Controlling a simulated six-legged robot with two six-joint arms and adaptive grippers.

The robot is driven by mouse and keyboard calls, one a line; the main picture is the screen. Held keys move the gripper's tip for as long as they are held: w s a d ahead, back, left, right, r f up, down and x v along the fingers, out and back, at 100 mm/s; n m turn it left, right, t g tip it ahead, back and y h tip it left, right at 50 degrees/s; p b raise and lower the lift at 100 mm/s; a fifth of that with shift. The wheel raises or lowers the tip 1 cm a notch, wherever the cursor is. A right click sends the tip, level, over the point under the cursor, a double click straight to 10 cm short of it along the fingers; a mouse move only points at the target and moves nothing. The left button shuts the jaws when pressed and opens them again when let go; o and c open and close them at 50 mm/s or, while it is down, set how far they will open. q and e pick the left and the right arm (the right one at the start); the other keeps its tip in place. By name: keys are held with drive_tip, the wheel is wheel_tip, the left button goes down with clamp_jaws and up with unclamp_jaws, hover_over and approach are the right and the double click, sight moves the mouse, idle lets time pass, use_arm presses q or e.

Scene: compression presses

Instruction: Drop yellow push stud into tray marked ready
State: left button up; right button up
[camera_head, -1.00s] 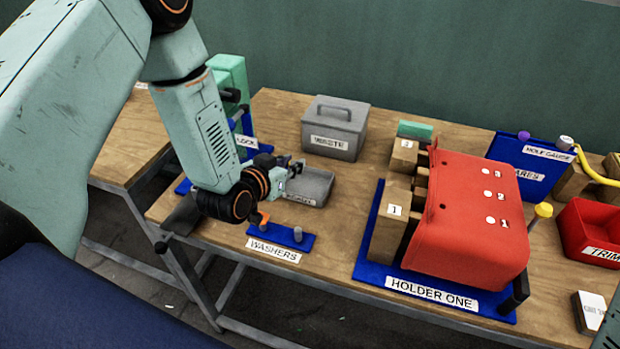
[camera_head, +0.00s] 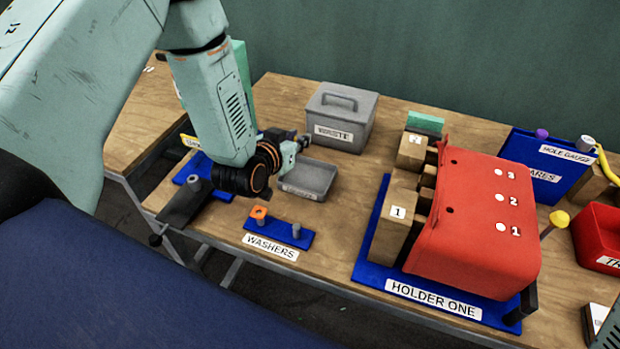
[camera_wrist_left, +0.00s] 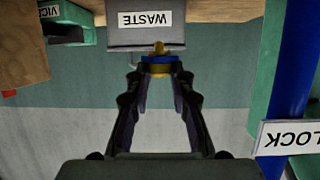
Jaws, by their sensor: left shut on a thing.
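In the left wrist view my left gripper (camera_wrist_left: 160,75) is shut on a small yellow stud (camera_wrist_left: 160,68), with blue showing at the fingertips. In the head view the left gripper (camera_head: 299,143) is beside the grey waste box and appears above the far left part of a small open grey tray (camera_head: 318,178). The tray's front label is too small to read surely. The held stud cannot be made out in the head view. My right gripper is out of view.
A lidded grey box marked WASTE (camera_head: 345,112) stands behind the tray. The blue WASHERS plate (camera_head: 272,230) lies in front, with an orange piece on one peg.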

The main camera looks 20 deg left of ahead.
use_arm(q)
wheel_tip(320, 180, down, 5)
drive_tip(key=b, duration=0.3)
drive_tip(key=shift+a+b, duration=0.15)
drive_tip(key=shift+b, duration=0.2)
drive_tip(key=o, duration=0.8)
drive_tip(key=shift+d, duration=0.35)
drive_tip(key=shift+o, duration=0.2)
drive_tip(key=shift+a, duration=0.2)
